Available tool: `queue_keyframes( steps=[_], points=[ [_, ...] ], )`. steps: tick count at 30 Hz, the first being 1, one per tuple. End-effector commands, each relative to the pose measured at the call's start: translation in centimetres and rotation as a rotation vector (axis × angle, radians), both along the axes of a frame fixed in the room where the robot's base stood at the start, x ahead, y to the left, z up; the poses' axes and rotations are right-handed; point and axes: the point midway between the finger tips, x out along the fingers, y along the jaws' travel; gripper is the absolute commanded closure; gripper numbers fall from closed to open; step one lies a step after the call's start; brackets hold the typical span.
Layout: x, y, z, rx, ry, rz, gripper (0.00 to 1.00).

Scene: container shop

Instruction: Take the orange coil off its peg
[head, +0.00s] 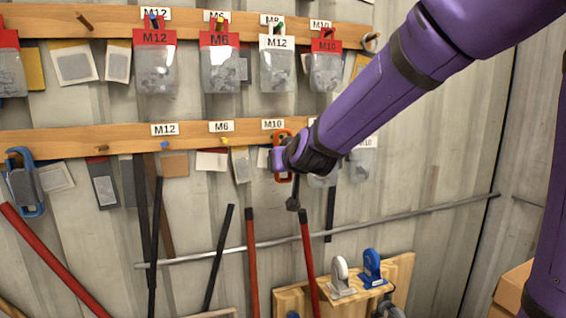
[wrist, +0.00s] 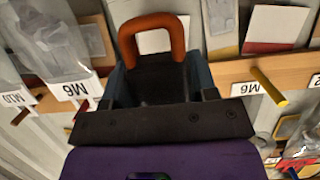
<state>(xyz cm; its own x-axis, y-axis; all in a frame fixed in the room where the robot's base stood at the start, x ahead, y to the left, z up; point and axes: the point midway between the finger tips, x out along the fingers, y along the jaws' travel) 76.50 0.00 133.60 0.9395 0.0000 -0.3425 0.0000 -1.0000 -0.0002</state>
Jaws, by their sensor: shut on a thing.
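The orange coil (head: 283,139) is an upright elongated loop at the lower wooden rail, just below and right of an M10 label. It also shows in the wrist view as a thick orange loop (wrist: 148,22) standing out beyond the jaws. My gripper (head: 281,161) reaches it from the right and is shut on it. In the wrist view my gripper (wrist: 158,72) covers the coil's near part. The coil's own peg is hidden, so I cannot tell whether the coil still hangs on it.
A blue coil (head: 25,180) hangs at the far left. Bags of parts hang on the upper rail (head: 110,27). A yellow peg (wrist: 268,87) sticks out right of my gripper in the wrist view. Red and black bars (head: 251,250) lean below, near a wooden board (head: 400,275).

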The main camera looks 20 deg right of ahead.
Motion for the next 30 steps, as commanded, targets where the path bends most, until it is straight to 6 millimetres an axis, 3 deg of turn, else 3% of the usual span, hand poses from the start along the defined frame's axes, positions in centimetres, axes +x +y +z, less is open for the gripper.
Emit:
queue_keyframes(
  steps=[30],
  points=[
    [-4.7, 0.0, 0.0, -0.001, -0.001, 0.000, 0.74]
  ],
)
